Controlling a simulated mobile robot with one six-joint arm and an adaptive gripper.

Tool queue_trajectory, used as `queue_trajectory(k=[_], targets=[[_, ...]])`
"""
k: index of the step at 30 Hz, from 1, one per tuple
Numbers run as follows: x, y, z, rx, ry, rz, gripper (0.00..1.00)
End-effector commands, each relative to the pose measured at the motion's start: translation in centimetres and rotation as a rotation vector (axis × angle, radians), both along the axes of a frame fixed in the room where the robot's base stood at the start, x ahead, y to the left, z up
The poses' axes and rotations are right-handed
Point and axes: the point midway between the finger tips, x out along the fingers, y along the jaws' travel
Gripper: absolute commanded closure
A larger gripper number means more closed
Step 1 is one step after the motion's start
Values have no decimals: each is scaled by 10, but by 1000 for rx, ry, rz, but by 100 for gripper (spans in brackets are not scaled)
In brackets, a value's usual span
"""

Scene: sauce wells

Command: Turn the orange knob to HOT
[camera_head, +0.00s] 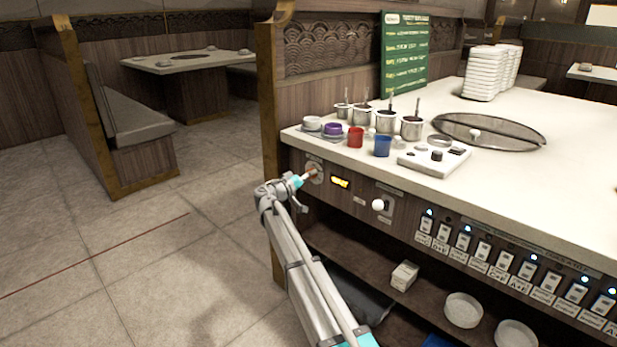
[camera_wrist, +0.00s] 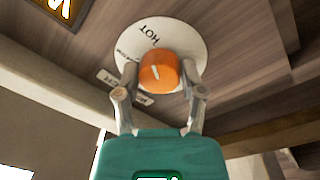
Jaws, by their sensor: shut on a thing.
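The orange knob (camera_wrist: 158,76) sits on a round white dial plate (camera_wrist: 188,38) on the wooden counter front. In the head view the gripper (camera_head: 303,180) reaches the plate (camera_head: 314,168) at the counter's left end, and the knob is mostly hidden.
A lit yellow display (camera_head: 340,183) is right of the dial. Further right are a white-knobbed lever (camera_head: 378,205) and a row of switches (camera_head: 480,247). Above, cups and sauce pots (camera_head: 411,128) stand near the counter's edge. Open floor lies to the left.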

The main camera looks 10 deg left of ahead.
Motion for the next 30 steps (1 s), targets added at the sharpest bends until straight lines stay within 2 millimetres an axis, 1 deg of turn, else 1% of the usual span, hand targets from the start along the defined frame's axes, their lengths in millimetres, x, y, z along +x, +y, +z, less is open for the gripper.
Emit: queue_trajectory(k=[4,5,6,10,11,23,30], targets=[[2,-1,0,2,0,0,95],[2,-1,0,2,0,0,46],[1,-1,0,2,0,0,38],[1,-1,0,1,1,0,14],[1,0,0,1,1,0,13],[0,0,0,-2,3,1,13],[0,0,0,-34,28,0,13]])
